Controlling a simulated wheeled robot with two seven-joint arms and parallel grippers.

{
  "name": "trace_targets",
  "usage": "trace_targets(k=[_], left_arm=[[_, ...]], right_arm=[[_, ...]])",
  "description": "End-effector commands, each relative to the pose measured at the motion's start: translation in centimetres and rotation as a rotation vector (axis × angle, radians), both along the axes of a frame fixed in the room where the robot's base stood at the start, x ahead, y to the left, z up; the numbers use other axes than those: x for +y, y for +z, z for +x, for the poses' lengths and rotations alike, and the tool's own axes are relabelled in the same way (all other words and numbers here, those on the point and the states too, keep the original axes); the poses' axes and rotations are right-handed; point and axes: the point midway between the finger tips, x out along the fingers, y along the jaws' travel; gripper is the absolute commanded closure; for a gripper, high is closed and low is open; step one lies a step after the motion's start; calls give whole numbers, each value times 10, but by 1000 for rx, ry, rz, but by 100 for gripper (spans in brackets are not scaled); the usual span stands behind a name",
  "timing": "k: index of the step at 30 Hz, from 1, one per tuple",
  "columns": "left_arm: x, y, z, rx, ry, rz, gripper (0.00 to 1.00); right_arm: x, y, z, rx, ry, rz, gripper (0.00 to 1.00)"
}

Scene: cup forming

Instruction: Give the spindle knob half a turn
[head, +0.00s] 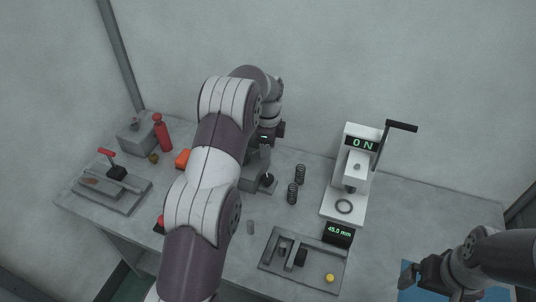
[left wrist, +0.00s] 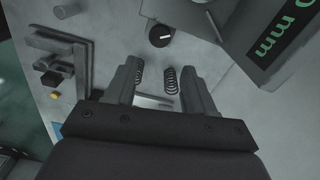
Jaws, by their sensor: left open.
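The spindle knob (left wrist: 160,37) is a black round dial with a white mark, in the upper middle of the left wrist view. In the head view a small dark round part (head: 268,184), at the foot of a grey device, appears to be it. My left gripper (left wrist: 158,68) is open and empty, its fingers apart. The knob shows beyond the fingertips, not between them. In the head view the left gripper (head: 273,130) is small and partly hidden by my arm. My right gripper (head: 424,274) is at the lower right; its jaws are unclear.
Two dark coil springs (head: 296,184) stand right of the knob. A large panel with green "mm" digits (left wrist: 275,35) is close at the upper right of the wrist view. A press (head: 346,195) reads "ON". A tray (head: 268,262) and small display (head: 339,234) stand nearer me.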

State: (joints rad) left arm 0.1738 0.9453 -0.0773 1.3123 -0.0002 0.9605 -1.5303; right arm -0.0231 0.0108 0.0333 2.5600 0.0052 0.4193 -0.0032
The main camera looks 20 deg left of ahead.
Motion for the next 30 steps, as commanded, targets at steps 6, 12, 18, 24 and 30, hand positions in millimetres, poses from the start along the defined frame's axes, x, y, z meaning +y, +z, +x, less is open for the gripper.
trace_targets(k=[6,12,18,24,30], left_arm=[[1,-18,-1,2,-378,0,46],[1,-50,-1,6,-389,-2,46],[1,-96,-1,4,-387,-2,46],[1,-125,-1,2,-386,0,46],[1,-137,-1,1,-386,0,46]], right_arm=[[0,-18,0,0,0,0,0],[0,-25,0,1,0,0,0],[0,-16,0,0,0,0,0],[0,-11,0,0,0,0,0],[0,-10,0,0,0,0,0]])
